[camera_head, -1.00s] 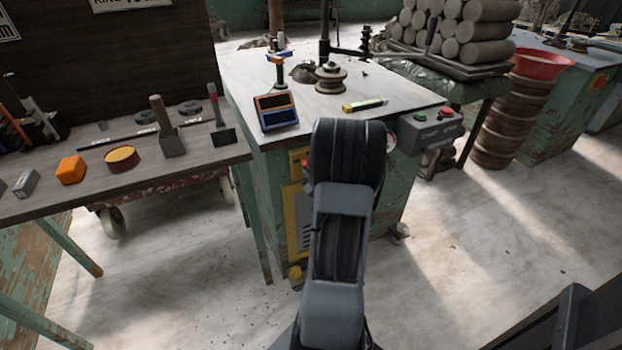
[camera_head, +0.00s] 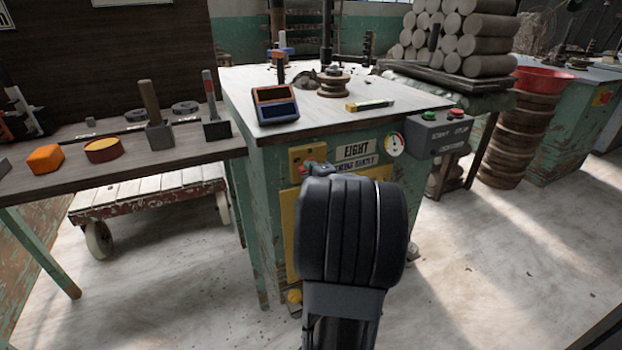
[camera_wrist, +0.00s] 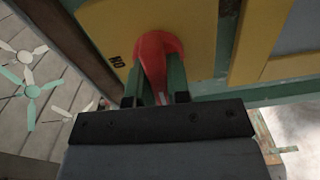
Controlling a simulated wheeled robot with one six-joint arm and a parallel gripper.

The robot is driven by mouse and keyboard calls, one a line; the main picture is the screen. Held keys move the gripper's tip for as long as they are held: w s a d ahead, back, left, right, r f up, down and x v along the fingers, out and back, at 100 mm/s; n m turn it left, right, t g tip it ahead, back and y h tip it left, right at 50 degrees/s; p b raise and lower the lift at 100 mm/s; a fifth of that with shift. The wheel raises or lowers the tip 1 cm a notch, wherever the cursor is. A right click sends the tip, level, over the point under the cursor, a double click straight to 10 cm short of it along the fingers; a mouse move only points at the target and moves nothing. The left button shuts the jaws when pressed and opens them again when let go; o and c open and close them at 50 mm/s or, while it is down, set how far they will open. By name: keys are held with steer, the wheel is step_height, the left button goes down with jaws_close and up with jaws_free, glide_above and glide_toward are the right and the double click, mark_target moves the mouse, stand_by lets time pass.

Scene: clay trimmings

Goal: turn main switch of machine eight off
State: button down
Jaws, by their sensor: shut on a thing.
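Machine eight is the worn green cabinet (camera_head: 262,210) with the "EIGHT" label (camera_head: 355,151) on its front. Its main switch has a red handle on a yellow plate; a bit of red (camera_head: 308,168) shows past my arm in the head view. In the wrist view the red handle (camera_wrist: 158,48) stands between the green fingers of my gripper (camera_wrist: 156,80), which is shut on it. An "ON" mark (camera_wrist: 118,62), upside down in this view, is printed on the plate beside the handle.
A round gauge (camera_head: 394,144) and a grey control box (camera_head: 438,133) with green and red buttons are on the cabinet's right side. A workbench (camera_head: 120,165) with tools stands at left, a white-topped cart (camera_head: 150,192) under it. The floor at right is clear.

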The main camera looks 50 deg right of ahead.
steer(key=shift+f+n+b, duration=0.1)
steer(key=shift+n+b, duration=0.3)
steer(key=shift+n, duration=0.1)
steer(key=c, duration=1.1)
jaws_free()
steer(key=shift+s, duration=0.1)
steer(key=shift+s+a, duration=0.1)
steer(key=shift+s, duration=0.15)
steer(key=shift+v, duration=6.55)
